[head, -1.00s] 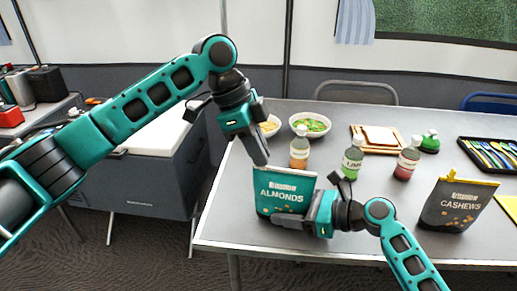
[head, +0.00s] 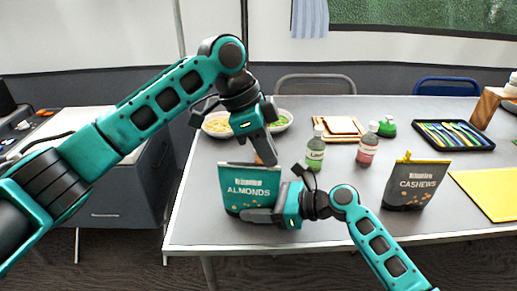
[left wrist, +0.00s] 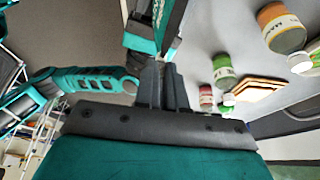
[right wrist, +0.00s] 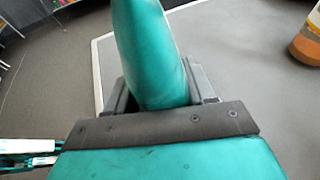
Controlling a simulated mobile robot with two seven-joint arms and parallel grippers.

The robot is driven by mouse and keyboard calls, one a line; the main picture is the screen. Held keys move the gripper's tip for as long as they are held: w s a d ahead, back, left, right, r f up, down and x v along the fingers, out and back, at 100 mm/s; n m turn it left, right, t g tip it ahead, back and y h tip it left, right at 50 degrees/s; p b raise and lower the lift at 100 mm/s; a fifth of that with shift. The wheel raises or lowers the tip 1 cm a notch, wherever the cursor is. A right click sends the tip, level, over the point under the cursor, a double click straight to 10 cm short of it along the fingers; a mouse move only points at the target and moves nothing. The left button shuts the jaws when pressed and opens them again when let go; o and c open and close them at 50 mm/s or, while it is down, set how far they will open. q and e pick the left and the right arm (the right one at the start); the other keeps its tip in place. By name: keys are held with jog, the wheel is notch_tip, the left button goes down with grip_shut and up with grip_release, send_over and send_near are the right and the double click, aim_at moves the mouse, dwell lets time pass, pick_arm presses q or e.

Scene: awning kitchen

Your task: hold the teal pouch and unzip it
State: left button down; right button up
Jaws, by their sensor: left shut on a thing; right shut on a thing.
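The teal pouch (head: 247,187), labelled ALMONDS, stands upright near the front edge of the grey table. My left gripper (head: 268,160) reaches down from above and is shut at the right end of the pouch's top edge; the zip slider is too small to see. My right gripper (head: 262,215) is shut on the lower right part of the pouch from the side. In the right wrist view the pouch (right wrist: 150,50) rises between the fingers. In the left wrist view the fingers (left wrist: 162,85) are close together. I cannot tell how far the top gapes.
A dark cashews pouch (head: 411,185) stands to the right, beside a yellow mat (head: 490,190). Behind are a green-labelled bottle (head: 316,150), a red bottle (head: 367,150), wooden boards (head: 338,127), bowls (head: 217,126) and a cutlery tray (head: 452,136).

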jog(key=shift+a, duration=0.1)
pick_arm(q)
jog(key=c, duration=1.2)
grip_release()
jog(key=shift+o, duration=0.2)
jog(key=shift+r, duration=0.1)
jog(key=v, duration=1.1)
jog(key=shift+a+r, duration=0.25)
jog(key=shift+r, duration=0.1)
jog(key=shift+r, duration=0.1)
jog(key=v, duration=1.2)
pick_arm(e)
jog(key=o, duration=1)
